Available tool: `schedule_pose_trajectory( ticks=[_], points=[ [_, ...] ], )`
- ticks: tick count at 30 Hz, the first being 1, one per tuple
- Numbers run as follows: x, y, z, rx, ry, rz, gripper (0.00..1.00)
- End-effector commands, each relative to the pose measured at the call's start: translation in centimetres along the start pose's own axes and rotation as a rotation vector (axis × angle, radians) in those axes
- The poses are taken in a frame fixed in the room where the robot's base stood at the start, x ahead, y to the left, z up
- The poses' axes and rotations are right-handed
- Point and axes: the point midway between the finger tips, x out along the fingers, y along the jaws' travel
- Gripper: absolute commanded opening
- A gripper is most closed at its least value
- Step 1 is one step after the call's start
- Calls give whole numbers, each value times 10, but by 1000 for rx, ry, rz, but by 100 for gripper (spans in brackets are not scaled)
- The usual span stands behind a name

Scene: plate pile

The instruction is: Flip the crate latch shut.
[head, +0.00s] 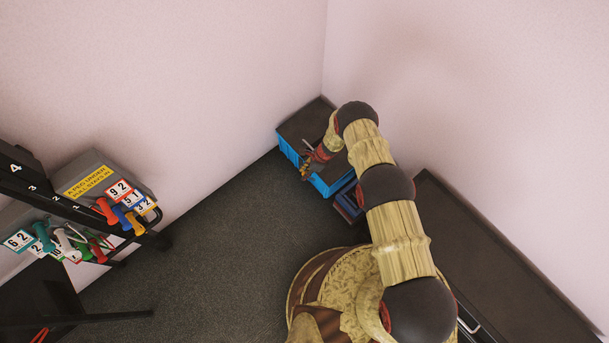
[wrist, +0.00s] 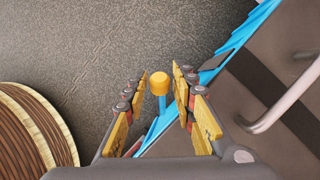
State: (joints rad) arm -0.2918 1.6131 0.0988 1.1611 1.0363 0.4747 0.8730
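The blue crate (head: 290,148) with a dark top stands in the room's corner in the head view. My gripper (head: 306,170) is at its front edge. In the wrist view the crate's blue edge (wrist: 243,38) runs diagonally beside the dark lid (wrist: 262,78). The latch shows there as a yellow knob (wrist: 160,79) on a blue stem (wrist: 162,103), sticking out by that edge. My gripper (wrist: 156,84) is open, with one finger on each side of the knob and gaps visible. The latch's hinge is hidden, and it is hidden in the head view.
A grey bar handle (wrist: 284,107) stands on the lid, right of my fingers. A dark blue box (head: 347,204) is next to the crate. A dark counter (head: 490,245) lines the right wall. A rack with coloured, numbered pegs (head: 108,210) stands left. Floor (head: 225,240) between is clear.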

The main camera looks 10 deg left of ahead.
Motion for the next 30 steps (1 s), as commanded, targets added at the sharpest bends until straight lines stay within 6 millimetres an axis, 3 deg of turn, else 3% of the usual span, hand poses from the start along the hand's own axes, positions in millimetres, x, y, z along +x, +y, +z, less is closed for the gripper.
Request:
schedule_pose_trajectory(
  ticks=[11, 25, 30],
  points=[
    [7, 0, 0, 0, 0, 0, 26],
    [7, 0, 0, 0, 0, 0, 0],
    [7, 0, 0, 0, 0, 0, 0]
  ],
)
